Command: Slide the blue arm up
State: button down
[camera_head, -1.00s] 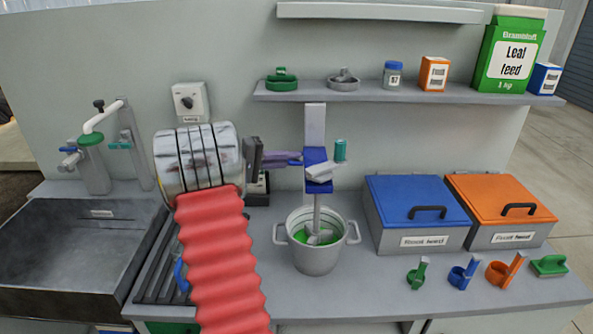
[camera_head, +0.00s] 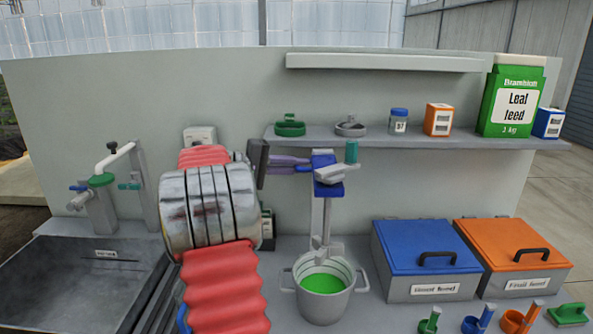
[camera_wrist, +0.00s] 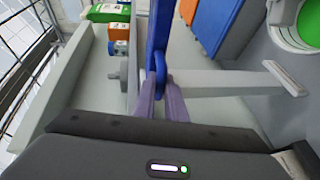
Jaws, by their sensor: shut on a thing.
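The blue arm (camera_head: 328,188) sits high on its grey upright post, about level with the underside of the shelf. A grey stirring shaft with a paddle (camera_head: 325,248) hangs from it, the paddle at the top of the pot (camera_head: 320,305), above the green liquid. My gripper (camera_head: 308,165) reaches in from the left, its purple fingers shut on the blue arm's side. In the wrist view the purple fingers (camera_wrist: 172,100) close around a blue loop on the blue arm (camera_wrist: 158,35). The exact contact is partly hidden in the head view.
A grey shelf (camera_head: 460,138) with several small containers runs just behind and beside the blue arm. A blue-lidded bin (camera_head: 400,240) and an orange-lidded bin (camera_head: 490,250) stand at right. A sink (camera_head: 70,285) is at left.

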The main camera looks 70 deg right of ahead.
jog(key=c, duration=2.1)
grip_release()
jog(key=shift+s+r, duration=0.1)
jog(key=shift+r, duration=0.35)
jog(key=shift+o, duration=1.4)
jog(key=shift+f, duration=0.2)
jog(key=v, duration=1.3)
jog(key=shift+w+a, duration=0.25)
jog(key=shift+w, duration=0.1)
